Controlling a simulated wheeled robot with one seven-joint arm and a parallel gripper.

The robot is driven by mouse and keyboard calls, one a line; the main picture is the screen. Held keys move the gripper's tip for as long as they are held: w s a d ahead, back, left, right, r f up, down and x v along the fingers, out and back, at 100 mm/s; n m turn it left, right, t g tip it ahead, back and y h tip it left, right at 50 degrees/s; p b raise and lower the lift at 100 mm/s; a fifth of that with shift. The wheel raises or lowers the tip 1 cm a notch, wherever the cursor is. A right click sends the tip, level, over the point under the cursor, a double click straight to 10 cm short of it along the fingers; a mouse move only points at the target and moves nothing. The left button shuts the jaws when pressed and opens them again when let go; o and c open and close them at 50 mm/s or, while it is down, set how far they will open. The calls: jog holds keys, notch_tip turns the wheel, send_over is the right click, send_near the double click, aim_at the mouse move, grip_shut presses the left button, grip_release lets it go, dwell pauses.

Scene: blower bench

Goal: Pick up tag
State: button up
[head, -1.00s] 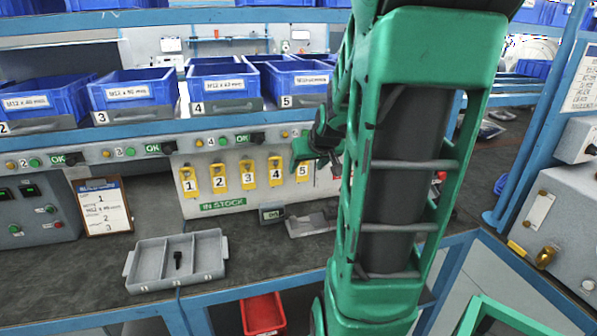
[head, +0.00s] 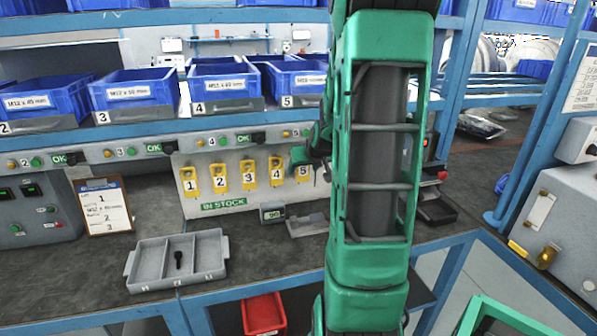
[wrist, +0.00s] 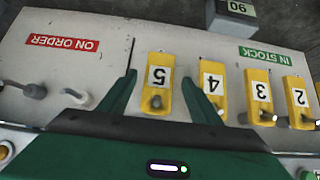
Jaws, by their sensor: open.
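Several yellow numbered tags hang in a row on a pale board (head: 235,168) above the "IN STOCK" label. They include tag 1 (head: 190,182), tag 2 (head: 219,177), tag 3 (head: 248,174), tag 4 (head: 277,171) and tag 5 (head: 303,169). My gripper (wrist: 157,82) is open, and in the wrist view its two green fingers stand either side of tag 5 (wrist: 158,88), with nothing held. Tag 4 (wrist: 213,90) is just beside one finger. In the head view my arm hides the right part of the board.
In the wrist view, bare pegs (wrist: 35,90) sit under the "ON ORDER" label. Blue bins (head: 135,90) stand above the board. A grey divided tray (head: 178,262) holding a dark bolt and a clipboard (head: 104,206) are on the bench. A small display (head: 272,213) sits below the board.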

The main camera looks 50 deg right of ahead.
jog(key=shift+x, duration=1.5)
jog(key=c, duration=1.1)
jog(key=shift+r, duration=0.15)
